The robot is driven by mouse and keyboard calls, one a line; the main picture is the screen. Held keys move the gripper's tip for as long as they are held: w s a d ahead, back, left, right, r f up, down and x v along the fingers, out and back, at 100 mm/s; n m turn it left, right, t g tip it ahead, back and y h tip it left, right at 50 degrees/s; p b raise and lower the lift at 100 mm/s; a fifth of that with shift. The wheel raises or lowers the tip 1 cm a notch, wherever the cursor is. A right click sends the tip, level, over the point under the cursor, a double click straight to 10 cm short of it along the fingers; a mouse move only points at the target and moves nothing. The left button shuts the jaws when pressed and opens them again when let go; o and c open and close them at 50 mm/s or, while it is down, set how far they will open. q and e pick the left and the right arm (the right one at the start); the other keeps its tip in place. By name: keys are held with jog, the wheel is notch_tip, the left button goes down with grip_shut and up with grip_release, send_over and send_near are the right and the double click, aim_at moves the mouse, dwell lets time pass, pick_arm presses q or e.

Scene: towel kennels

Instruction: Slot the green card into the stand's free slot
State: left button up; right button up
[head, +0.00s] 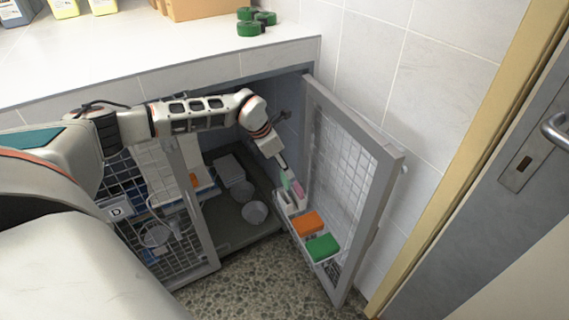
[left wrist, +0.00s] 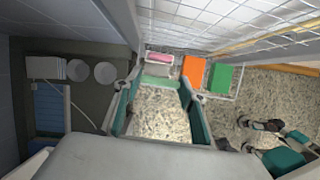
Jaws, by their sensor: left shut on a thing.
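My left gripper (head: 284,172) is shut on the pale green card (head: 287,182). It holds the card at the white stand (head: 291,206) on the open door's rack. In the left wrist view, the green card (left wrist: 157,70) shows beyond the fingers of my left gripper (left wrist: 158,88), beside the pink card (left wrist: 159,57). The pink card (head: 298,189) stands in the stand. The card's lower edge and the free slot are hidden, so I cannot tell whether the card is inside the slot.
An orange block (head: 307,223) and a green block (head: 323,247) sit on the door's rack, beside the stand. The mesh door (head: 350,160) stands open close to my gripper. Bowls (head: 254,212) lie inside the kennel. Speckled floor (head: 250,285) in front is clear.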

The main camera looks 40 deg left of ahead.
aim_at(283, 177)
pick_arm(q)
notch_tip(283, 177, down, 5)
jog(key=shift+r+b, duration=0.1)
jog(key=shift+b, duration=0.75)
pick_arm(e)
jog(key=shift+a, duration=0.3)
jog(key=shift+w+r, duration=0.1)
pick_arm(q)
jog(key=shift+f, duration=0.3)
jog(key=shift+r+p, duration=0.1)
jog(key=shift+p, duration=0.35)
pick_arm(e)
jog(key=shift+w+r, duration=0.3)
jog(key=shift+r, duration=0.35)
dwell(0.5)
jog(key=shift+r, duration=0.1)
dwell(0.6)
